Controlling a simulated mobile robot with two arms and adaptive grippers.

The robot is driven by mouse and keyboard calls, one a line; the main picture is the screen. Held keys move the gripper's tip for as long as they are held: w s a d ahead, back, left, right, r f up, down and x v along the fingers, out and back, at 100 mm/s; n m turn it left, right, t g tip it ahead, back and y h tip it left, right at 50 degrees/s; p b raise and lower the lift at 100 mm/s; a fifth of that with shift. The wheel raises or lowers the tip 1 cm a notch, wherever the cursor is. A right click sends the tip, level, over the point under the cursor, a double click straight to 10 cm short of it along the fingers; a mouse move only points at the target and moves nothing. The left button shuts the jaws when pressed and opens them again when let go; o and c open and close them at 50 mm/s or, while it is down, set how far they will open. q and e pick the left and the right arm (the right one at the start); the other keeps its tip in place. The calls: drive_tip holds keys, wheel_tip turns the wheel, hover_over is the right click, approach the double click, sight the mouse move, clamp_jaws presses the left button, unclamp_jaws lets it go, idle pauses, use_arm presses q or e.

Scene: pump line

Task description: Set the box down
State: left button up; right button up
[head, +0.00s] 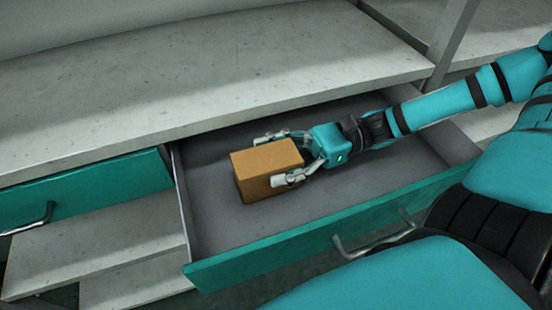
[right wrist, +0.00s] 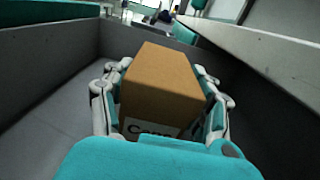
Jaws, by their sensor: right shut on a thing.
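A brown cardboard box (head: 266,168) is inside an open teal-fronted drawer (head: 300,246), toward its left end. My right gripper (head: 283,158) reaches in from the right and is shut on the box, one finger on each side. In the right wrist view the box (right wrist: 162,85) stands between the two fingers, with part of a dark-lettered white label showing. It looks upright and close to the grey drawer floor; I cannot tell whether its underside touches. My left gripper is not in view.
A grey worktop (head: 200,85) lies just above and behind the drawer. A closed teal drawer (head: 85,187) with a metal handle is to the left. The drawer floor (head: 330,185) around the box is bare.

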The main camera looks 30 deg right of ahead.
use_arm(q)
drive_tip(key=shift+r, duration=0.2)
use_arm(e)
drive_tip(key=shift+f, duration=0.1)
drive_tip(key=o, duration=0.9)
drive_tip(key=shift+c, duration=0.2)
drive_tip(key=o, duration=0.5)
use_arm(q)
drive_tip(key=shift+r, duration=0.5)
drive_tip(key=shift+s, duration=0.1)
use_arm(e)
drive_tip(key=p+v, duration=0.1)
drive_tip(key=v, duration=0.1)
drive_tip(key=shift+d+r+p, duration=0.3)
drive_tip(key=shift+d+p, duration=0.05)
drive_tip(key=shift+d, duration=0.05)
drive_tip(key=v, duration=0.3)
drive_tip(key=shift+s+d+f+p, duration=0.1)
drive_tip(key=shift+d+f+p, duration=0.05)
drive_tip(key=shift+d+p, duration=0.25)
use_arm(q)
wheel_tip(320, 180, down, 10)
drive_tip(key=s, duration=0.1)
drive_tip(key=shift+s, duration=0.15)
use_arm(e)
drive_tip(key=shift+s+d, duration=0.1)
drive_tip(key=shift+d, duration=0.35)
